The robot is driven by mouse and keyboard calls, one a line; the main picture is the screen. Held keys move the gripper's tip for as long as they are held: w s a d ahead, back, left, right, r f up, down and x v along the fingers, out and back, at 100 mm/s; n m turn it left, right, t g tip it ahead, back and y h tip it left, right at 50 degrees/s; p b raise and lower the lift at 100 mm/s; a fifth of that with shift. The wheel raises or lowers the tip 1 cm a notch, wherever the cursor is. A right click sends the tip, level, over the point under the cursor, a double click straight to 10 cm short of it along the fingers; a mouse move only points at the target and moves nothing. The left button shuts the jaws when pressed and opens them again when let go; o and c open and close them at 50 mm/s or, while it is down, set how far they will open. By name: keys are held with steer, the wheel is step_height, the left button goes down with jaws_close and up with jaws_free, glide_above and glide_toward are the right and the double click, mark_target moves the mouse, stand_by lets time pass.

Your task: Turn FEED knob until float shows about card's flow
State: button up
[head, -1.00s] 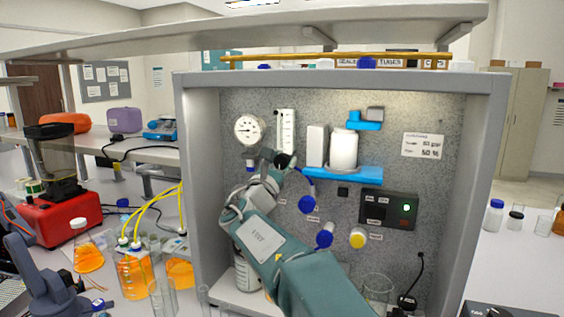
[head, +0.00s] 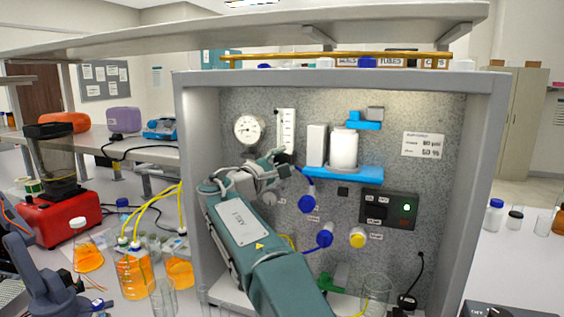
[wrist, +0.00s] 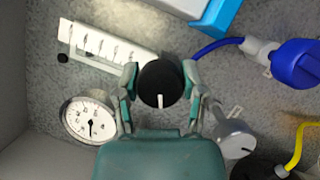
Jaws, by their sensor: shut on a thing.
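My gripper (wrist: 161,83) is shut on a round black knob (wrist: 159,86), one finger on each side. The knob's white pointer line points toward the bottom of the wrist view. In the head view my gripper (head: 283,163) is at the panel, below the white flow meter (head: 286,130), and mostly hides the knob. The scaled flow meter (wrist: 105,46) lies beside the knob in the wrist view; I cannot make out its float. The white card (head: 423,145) is at the panel's right; its print is too small to read surely. No FEED label is readable.
A round gauge (wrist: 90,117) and a grey knob (wrist: 235,138) flank my gripper. Blue tubing (wrist: 217,46) runs to a blue fitting (wrist: 296,64). A blue shelf (head: 343,174) holds white housings at the right. The cabinet's side wall (head: 194,170) stands left of my arm.

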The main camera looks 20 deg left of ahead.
steer(key=m+g, duration=0.1)
steer(key=m, duration=0.1)
steer(key=m+g, duration=0.1)
steer(key=m, duration=0.1)
steer(key=shift+f+m, duration=0.35)
steer(key=shift+m, duration=0.05)
stand_by(0.4)
steer(key=o, duration=1.2)
steer(key=shift+w+f, duration=0.1)
steer(key=shift+c, duration=0.2)
steer(key=shift+r, duration=0.2)
steer(key=shift+s+a+r, duration=0.1)
steer(key=shift+s+a, duration=0.1)
steer(key=shift+s, duration=0.3)
steer(key=v, duration=1.1)
